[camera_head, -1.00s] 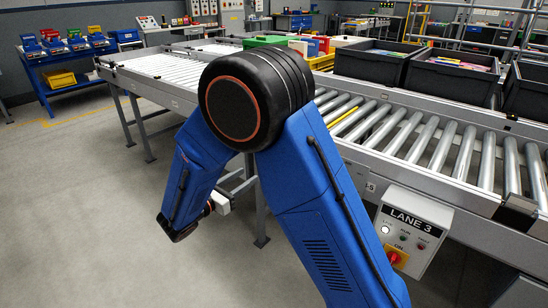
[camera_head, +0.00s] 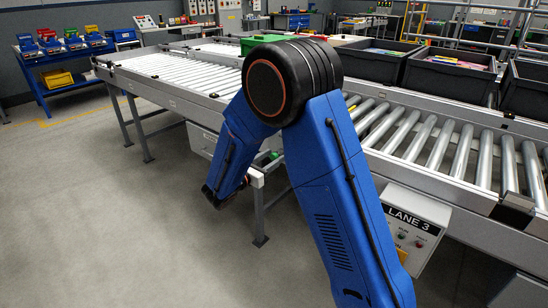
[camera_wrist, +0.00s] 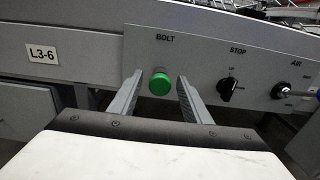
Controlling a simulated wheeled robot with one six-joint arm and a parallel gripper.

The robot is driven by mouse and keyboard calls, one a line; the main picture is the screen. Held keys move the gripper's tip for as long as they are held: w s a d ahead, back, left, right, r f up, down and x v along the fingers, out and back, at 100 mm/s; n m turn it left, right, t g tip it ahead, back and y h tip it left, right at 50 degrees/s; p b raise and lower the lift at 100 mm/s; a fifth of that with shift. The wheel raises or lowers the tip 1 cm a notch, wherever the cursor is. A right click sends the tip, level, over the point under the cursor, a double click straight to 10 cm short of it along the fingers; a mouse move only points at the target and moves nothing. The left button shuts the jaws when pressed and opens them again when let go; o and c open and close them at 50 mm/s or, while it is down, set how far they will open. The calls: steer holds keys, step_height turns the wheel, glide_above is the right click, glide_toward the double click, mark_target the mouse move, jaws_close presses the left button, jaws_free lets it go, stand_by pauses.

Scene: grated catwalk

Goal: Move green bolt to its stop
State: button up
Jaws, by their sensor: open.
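The green bolt (camera_wrist: 160,84) is a round green knob on a grey panel (camera_wrist: 205,62) under the word BOLT in the wrist view. My gripper (camera_wrist: 160,76) is open, with one finger left of the knob and the other right of it. Gaps show on both sides, so it does not grip the knob. How deep the fingertips reach past the knob is hard to tell. A black knob (camera_wrist: 228,88) marked STOP sits to the right on the same panel. In the head view my arm largely hides the gripper.
A valve marked AIR (camera_wrist: 281,90) is at the panel's right. A label L3-6 (camera_wrist: 42,54) is at left. In the head view the roller conveyor (camera_head: 440,140) carries black crates (camera_head: 450,72), and the LANE 3 box (camera_head: 412,228) hangs from its side. Open floor lies at left.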

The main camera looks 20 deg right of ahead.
steer(key=shift+w+d, duration=0.35)
steer(key=shift+d, duration=0.2)
steer(key=shift+c, duration=0.6)
steer(key=c, duration=0.9)
steer(key=shift+v, duration=1.6)
steer(key=o, duration=1)
steer(key=shift+a, duration=0.15)
steer(key=v, duration=1.7)
steer(key=shift+s+a, duration=0.1)
